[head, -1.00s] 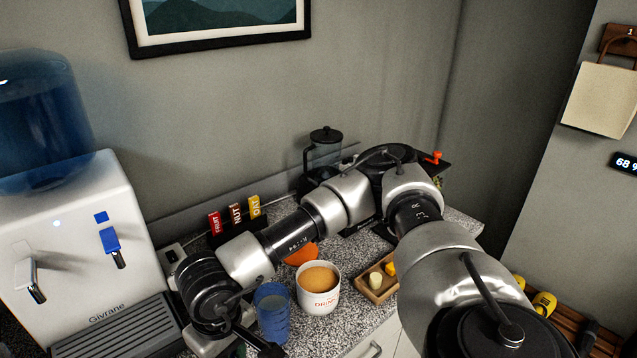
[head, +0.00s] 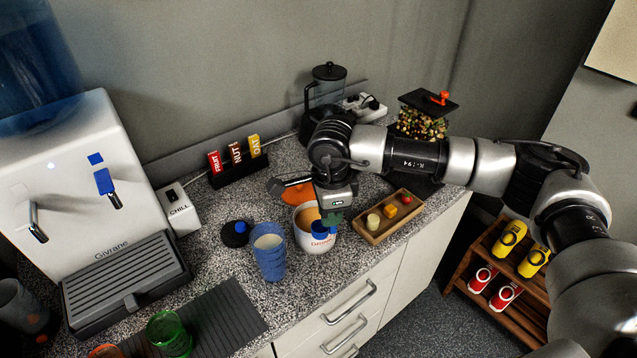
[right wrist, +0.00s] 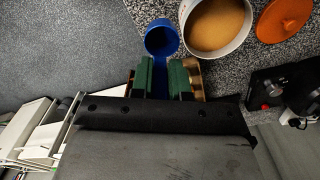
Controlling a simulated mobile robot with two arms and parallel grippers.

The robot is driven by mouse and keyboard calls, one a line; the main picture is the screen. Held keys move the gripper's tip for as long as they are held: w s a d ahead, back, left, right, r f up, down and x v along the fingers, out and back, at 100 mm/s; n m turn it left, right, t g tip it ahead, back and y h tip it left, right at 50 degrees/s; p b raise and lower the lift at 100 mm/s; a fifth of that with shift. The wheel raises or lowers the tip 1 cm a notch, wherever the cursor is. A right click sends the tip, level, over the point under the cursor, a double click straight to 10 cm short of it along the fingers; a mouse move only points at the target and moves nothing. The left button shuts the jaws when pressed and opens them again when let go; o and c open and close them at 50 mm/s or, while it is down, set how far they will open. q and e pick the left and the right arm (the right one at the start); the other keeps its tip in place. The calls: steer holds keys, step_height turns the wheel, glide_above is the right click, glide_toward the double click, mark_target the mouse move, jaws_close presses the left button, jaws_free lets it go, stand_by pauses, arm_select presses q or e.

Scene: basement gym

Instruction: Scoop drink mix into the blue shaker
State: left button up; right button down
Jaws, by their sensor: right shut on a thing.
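The blue shaker (head: 270,262) stands upright and open on the counter, with pale contents near its top. The white drink mix tub (head: 302,241) stands open to its right, with tan powder inside. My right gripper (head: 332,219) is shut on the handle of a blue scoop (head: 320,232) at the tub's near right side. In the right wrist view, the scoop (right wrist: 161,38) lies between the green fingertips (right wrist: 161,78) and beside the tub's rim (right wrist: 184,12). The scoop's inside looks dark blue, with no powder visible. My left gripper is out of view.
An orange lid (head: 297,193) lies behind the tub. A black lid (head: 235,236) lies left of the shaker. A wooden tray (head: 373,236) holds small pieces on the right. A water dispenser (head: 98,170), a dark mat (head: 222,318) and a green cup (head: 168,334) are left.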

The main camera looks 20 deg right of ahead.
steer(key=w+m+p, duration=0.1)
steer(key=w+m, duration=0.7)
steer(key=m, duration=1.3)
steer(key=f+b, duration=0.2)
steer(key=f, duration=0.1)
steer(key=f+b, duration=0.2)
steer(key=f, duration=0.1)
steer(key=f+b, duration=0.2)
steer(key=f, duration=0.1)
steer(key=shift+s+a+f, duration=0.2)
steer(key=shift+a+f, duration=0.1)
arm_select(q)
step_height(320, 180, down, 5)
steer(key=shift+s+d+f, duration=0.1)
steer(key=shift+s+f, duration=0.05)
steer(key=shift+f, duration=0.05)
arm_select(e)
steer(key=shift+r, duration=0.1)
arm_select(q)
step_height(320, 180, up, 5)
steer(key=p, duration=0.5)
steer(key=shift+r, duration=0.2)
arm_select(e)
step_height(320, 180, up, 9)
